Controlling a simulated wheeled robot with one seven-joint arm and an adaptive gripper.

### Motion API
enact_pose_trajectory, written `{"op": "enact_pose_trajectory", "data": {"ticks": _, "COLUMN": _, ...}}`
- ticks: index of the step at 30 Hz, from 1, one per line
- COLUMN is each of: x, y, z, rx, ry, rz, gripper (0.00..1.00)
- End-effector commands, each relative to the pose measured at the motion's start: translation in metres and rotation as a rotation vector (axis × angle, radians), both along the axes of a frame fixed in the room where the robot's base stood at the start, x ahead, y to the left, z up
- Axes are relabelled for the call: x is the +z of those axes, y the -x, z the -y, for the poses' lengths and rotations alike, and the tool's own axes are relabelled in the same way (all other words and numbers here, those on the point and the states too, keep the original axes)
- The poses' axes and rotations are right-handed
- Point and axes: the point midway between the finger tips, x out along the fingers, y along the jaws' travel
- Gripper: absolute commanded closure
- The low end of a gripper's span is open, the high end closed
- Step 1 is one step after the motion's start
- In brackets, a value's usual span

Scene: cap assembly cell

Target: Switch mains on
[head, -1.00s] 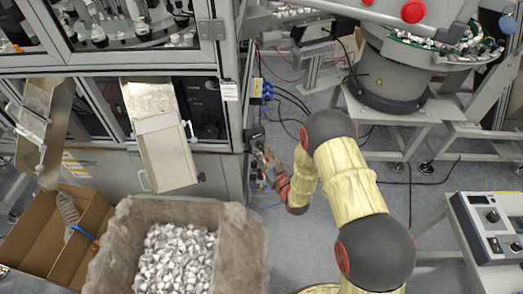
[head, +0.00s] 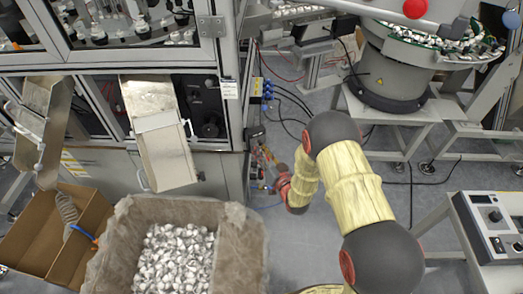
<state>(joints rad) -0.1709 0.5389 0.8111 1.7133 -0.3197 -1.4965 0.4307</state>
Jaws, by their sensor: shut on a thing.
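My gripper (head: 258,143) is small and partly hidden at the right side wall of the machine cabinet (head: 221,172), just below the blue fittings. Its fingertips are against a small dark part on that wall, where the mains switch appears to be. The jaws are shut on this part. The switch itself is mostly covered by the gripper, so I cannot make out its position.
Blue fittings (head: 267,90) with cables sit just above my gripper. A metal chute (head: 163,150) leans over a lined bin (head: 250,245) of small silvery parts. An open cardboard box (head: 40,230) stands left. A bowl feeder (head: 395,75) and control box (head: 490,225) stand right.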

Motion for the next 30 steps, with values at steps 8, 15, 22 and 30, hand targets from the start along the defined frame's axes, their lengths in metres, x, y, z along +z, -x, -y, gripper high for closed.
{"op": "enact_pose_trajectory", "data": {"ticks": 8, "x": 0.0002, "y": 0.0004, "z": -0.0010, "rx": 0.000, "ry": -0.231, "rz": -0.123, "gripper": 1.00}}
{"op": "enact_pose_trajectory", "data": {"ticks": 15, "x": 0.0008, "y": 0.0009, "z": -0.0016, "rx": -0.001, "ry": -0.433, "rz": -0.232, "gripper": 1.00}}
{"op": "enact_pose_trajectory", "data": {"ticks": 22, "x": 0.0023, "y": 0.0010, "z": -0.0021, "rx": -0.001, "ry": -0.625, "rz": -0.334, "gripper": 1.00}}
{"op": "enact_pose_trajectory", "data": {"ticks": 30, "x": 0.0033, "y": 0.0012, "z": -0.0023, "rx": -0.001, "ry": -0.828, "rz": -0.442, "gripper": 1.00}}
